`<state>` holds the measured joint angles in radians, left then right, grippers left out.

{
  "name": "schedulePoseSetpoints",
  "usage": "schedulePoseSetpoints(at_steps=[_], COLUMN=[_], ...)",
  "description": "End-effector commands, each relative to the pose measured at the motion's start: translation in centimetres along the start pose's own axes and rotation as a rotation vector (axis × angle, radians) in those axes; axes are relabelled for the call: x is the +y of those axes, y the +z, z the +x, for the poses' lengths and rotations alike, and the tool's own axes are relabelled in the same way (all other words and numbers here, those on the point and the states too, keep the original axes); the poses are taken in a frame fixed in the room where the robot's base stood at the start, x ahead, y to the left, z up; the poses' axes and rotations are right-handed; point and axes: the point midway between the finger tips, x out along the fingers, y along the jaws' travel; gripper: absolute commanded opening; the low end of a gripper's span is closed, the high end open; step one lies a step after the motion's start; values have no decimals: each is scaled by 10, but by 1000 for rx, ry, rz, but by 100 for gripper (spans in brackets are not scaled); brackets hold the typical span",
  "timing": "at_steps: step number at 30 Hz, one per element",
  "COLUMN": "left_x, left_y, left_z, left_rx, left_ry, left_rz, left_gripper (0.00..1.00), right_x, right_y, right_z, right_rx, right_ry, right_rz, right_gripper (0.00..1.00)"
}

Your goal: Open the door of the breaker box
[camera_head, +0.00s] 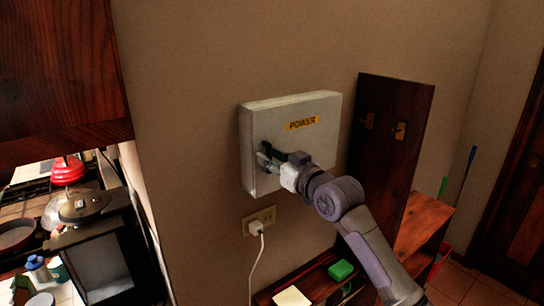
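The breaker box (262,118) is a pale grey box on the wall with a yellow "POWER" label (301,124) on its front. Its door looks shut, flush with the box. My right gripper (266,156) is in front of the door's left part, at about mid-height, close to or touching it. The gripper hides that part of the door, so any handle there cannot be made out. I cannot tell whether its fingers are open or closed on something. My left gripper is not in view.
A wall outlet (259,220) with a white plug and cord is below the box. A dark wooden panel with hooks (388,130) stands to the right. Below are a shelf with a green item (341,270) and a pale pad (291,297). A cluttered kitchen counter is at left.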

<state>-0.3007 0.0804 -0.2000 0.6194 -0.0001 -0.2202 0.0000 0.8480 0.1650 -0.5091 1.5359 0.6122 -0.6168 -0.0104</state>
Motion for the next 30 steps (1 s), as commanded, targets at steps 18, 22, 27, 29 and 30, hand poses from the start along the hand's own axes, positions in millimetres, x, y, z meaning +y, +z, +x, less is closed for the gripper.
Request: schedulePoseSetpoints(at_steps=[18, 22, 27, 29, 30], left_x=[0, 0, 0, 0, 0], left_y=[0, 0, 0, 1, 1], left_z=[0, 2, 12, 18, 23], left_rx=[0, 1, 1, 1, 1], left_ry=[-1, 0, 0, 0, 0], left_rz=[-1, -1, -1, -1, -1], left_gripper=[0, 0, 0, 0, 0], right_x=[0, 1, 3, 4, 5], right_y=[0, 1, 3, 5, 6], right_z=[0, -2, -10, -16, -21], right_rx=[-1, -1, -1, -2, -1], right_ry=[0, -3, -30, -49, -66], right_rz=[1, 0, -1, -3, -3], right_gripper=[0, 0, 0, 0, 0])
